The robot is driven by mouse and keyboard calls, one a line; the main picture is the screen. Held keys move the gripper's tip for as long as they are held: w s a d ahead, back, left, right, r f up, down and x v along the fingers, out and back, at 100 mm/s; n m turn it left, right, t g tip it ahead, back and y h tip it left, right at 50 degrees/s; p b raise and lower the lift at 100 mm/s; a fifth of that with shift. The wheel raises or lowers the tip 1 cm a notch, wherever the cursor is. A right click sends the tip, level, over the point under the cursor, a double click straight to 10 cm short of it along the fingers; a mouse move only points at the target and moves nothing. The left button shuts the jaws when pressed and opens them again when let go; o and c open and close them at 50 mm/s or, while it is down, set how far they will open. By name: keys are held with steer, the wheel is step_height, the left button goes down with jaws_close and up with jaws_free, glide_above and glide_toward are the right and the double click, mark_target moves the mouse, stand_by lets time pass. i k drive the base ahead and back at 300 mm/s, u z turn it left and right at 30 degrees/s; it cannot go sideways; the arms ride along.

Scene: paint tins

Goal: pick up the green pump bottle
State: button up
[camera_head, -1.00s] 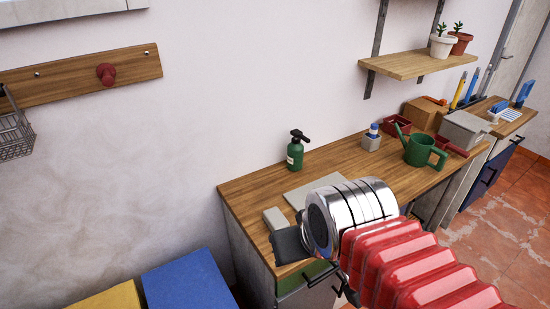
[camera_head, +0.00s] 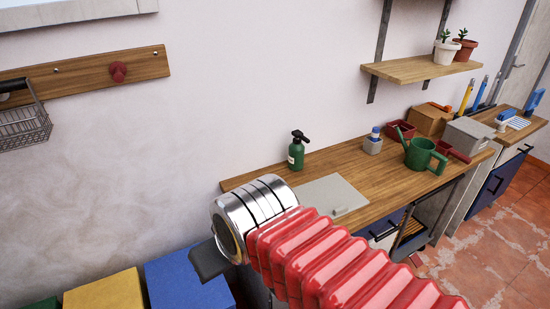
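The green pump bottle (camera_head: 296,154) stands upright at the back left of the wooden worktop, close to the wall. It has a black pump head and a pale label. My arm, with a red ribbed sleeve and a silver wrist, reaches in from the lower right. My gripper (camera_head: 208,262) shows only as a dark grey part beyond the wrist, left of and below the bottle and apart from it. Its fingertips are mostly hidden, so I cannot tell its opening.
A grey board (camera_head: 331,196) lies on the worktop (camera_head: 385,179) in front of the bottle. A green watering can (camera_head: 420,154) and a small pot with a blue-topped item (camera_head: 373,142) stand to the right. Yellow (camera_head: 105,293) and blue (camera_head: 186,281) boxes are at lower left. A shelf (camera_head: 418,69) hangs above.

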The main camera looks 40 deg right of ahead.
mark_target(297, 149)
steer(key=u, duration=0.7)
steer(key=k, duration=0.95)
steer(key=z, duration=0.8)
steer(key=i, duration=1)
steer(key=z, duration=0.1)
